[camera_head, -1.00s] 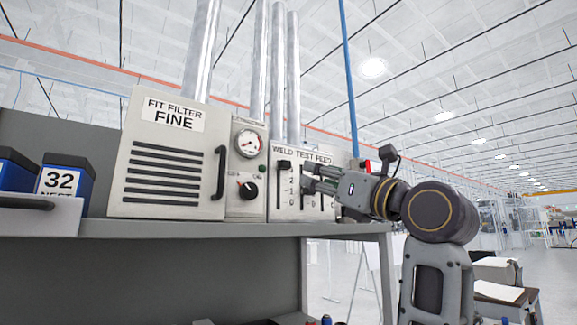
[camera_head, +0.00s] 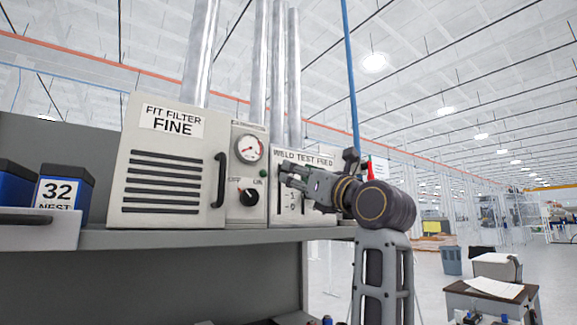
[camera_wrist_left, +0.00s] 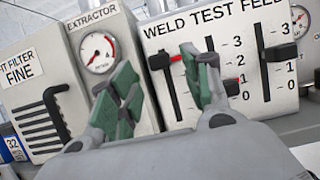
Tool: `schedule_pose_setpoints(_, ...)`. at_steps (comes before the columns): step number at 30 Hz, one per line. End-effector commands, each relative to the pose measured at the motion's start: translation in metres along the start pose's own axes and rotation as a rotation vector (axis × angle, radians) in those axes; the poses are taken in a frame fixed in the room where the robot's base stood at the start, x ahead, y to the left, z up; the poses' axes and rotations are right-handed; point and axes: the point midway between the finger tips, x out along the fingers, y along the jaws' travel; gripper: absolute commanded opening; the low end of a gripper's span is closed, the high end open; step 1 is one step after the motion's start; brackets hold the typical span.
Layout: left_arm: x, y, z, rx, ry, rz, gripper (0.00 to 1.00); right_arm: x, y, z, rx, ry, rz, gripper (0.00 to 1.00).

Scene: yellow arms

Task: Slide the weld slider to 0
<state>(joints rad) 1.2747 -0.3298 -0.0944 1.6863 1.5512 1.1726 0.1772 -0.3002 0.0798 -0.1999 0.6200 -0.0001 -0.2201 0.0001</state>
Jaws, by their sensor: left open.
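The weld slider is the leftmost slider on the white WELD TEST FEED panel (camera_head: 279,220). In the left wrist view its black knob (camera_wrist_left: 158,61) sits high on its dark vertical track, with a red mark just to its right. My left gripper (camera_head: 284,174) is in front of the panel and hides the weld knob in the head view. In the left wrist view the gripper (camera_wrist_left: 157,66) is open, with one green finger on each side of the knob. I cannot tell whether a finger touches it. My right gripper is not in view.
The test slider knob (camera_wrist_left: 231,87) is low, partly behind a finger; the feed slider knob (camera_wrist_left: 282,52) is to its right. Left of the panel are the extractor gauge (camera_head: 249,149), a black dial (camera_head: 249,197) and the filter box (camera_head: 130,190). A grey shelf (camera_head: 200,238) runs below.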

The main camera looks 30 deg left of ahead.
Motion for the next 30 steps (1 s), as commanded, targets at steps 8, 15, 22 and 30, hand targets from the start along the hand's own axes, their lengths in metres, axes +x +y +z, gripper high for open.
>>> schedule_pose_setpoints(8, 0.033, 0.0, 0.002, 0.002, -0.001, 0.001, 0.48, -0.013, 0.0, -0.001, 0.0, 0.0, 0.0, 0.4)
schedule_pose_setpoints(15, 0.048, 0.0, 0.002, 0.0, -0.001, 0.0, 0.48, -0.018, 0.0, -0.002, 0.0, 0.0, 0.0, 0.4)
schedule_pose_setpoints(22, 0.051, 0.0, 0.001, 0.0, -0.001, -0.001, 0.48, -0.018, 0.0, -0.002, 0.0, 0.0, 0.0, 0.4)
schedule_pose_setpoints(30, 0.05, 0.0, 0.0, 0.0, -0.001, -0.001, 0.33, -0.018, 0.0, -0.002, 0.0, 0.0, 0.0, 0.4)
